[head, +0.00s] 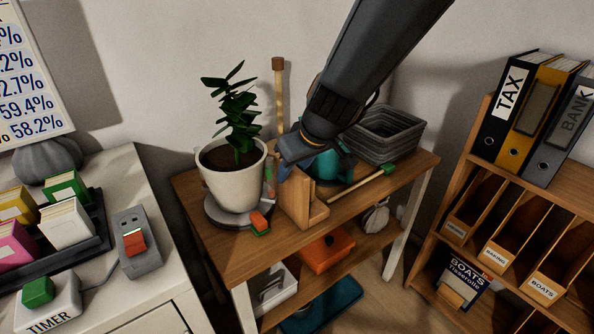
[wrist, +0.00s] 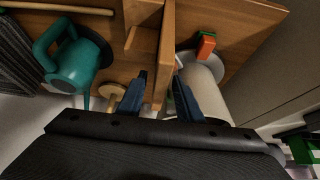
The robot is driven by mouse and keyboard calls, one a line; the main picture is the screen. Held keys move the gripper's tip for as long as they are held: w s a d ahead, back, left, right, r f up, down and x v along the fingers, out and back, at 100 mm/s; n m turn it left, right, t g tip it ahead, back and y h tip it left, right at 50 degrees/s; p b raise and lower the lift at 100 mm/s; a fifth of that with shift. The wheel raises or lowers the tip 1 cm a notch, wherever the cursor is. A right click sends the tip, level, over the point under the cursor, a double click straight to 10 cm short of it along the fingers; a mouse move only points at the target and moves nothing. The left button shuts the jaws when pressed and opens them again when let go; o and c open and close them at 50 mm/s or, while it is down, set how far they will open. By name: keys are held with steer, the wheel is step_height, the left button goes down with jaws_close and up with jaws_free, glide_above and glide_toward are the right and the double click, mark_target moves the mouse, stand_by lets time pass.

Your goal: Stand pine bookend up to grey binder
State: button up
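The pine bookend (head: 297,200) stands upright on the wooden side table, right of the potted plant. My gripper (head: 287,168) is just above and at its upright panel. In the wrist view the bookend (wrist: 165,45) runs between the two blue fingers of my gripper (wrist: 161,77). The fingers are apart, with a visible gap on the left side of the panel, so it does not look clamped. The grey binder (head: 562,128), labelled BANK, stands tilted at the right end of the binder row on the bookcase, beside a yellow binder and the black TAX binder.
The plant pot (head: 232,177) and a red-green block (head: 260,223) sit close left of the bookend. A teal watering can (head: 335,165), a green-tipped stick (head: 362,182) and a grey basket (head: 384,133) lie behind and right. Pigeonholes (head: 505,225) fill the bookcase below the binders.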

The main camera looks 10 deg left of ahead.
steer(key=shift+r+p, duration=0.2)
steer(key=shift+p, duration=0.15)
steer(key=shift+r+p, duration=0.15)
steer(key=shift+p, duration=0.2)
steer(key=v, duration=0.7)
steer(key=shift+w+d+r, duration=0.1)
steer(key=shift+d+r, duration=0.1)
steer(key=shift+r, duration=0.1)
steer(key=s+d+f+m+g+h, duration=0.1)
steer(key=s+d+f+m, duration=0.2)
steer(key=d, duration=0.7)
steer(key=s+d+f+m+g+h, duration=0.1)
steer(key=s+d, duration=0.4)
steer(key=d, duration=0.6)
steer(key=s+d+f+m+g+h, duration=0.1)
steer(key=s+d+f+m, duration=0.3)
steer(key=d, duration=0.7)
steer(key=shift+s+f+m+h, duration=0.35)
steer(key=shift+f+m+h, duration=0.45)
steer(key=shift+f+m, duration=0.1)
steer(key=shift+a, duration=0.1)
steer(key=shift+c, duration=0.2)
